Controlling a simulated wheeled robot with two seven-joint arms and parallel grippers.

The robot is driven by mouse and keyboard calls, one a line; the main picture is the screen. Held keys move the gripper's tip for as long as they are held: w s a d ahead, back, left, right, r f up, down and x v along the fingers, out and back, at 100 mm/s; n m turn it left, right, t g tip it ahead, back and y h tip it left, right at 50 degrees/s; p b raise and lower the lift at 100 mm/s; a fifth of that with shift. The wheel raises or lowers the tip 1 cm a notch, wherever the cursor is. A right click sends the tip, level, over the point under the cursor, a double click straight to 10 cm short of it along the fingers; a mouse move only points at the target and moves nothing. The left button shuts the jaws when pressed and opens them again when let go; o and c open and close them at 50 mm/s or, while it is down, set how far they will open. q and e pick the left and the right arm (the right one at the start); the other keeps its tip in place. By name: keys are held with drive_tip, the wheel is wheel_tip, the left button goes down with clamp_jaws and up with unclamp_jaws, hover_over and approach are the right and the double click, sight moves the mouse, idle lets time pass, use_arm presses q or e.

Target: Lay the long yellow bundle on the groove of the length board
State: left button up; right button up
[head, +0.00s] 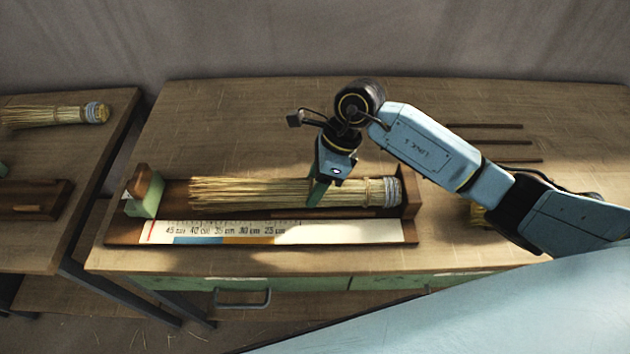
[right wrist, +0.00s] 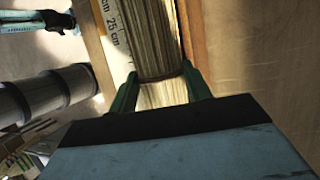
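The long yellow bundle (head: 250,191) lies lengthwise along the length board (head: 125,238), above its scale, with its bound end close to the right end wall. I cannot tell whether it rests fully in the groove, which it hides. My right gripper (head: 319,192) reaches down over the bundle near its bound half. In the right wrist view its green fingers (right wrist: 158,85) stand on both sides of the bundle (right wrist: 155,40) and appear shut on it. An arm that looks like my left one shows at the upper left of the right wrist view; its fingers are unclear.
A green block (head: 146,196) stands at the board's left end. Another bundle (head: 55,115) and a dark wooden board (head: 30,199) are on the left table. Thin dark rods (head: 500,142) lie at the back right. The table behind the board is clear.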

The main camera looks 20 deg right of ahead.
drive_tip(key=o, duration=0.4)
drive_tip(key=shift+o, duration=0.2)
drive_tip(key=v, duration=1.3)
drive_tip(key=shift+r+p, duration=0.2)
drive_tip(key=shift+p, duration=0.2)
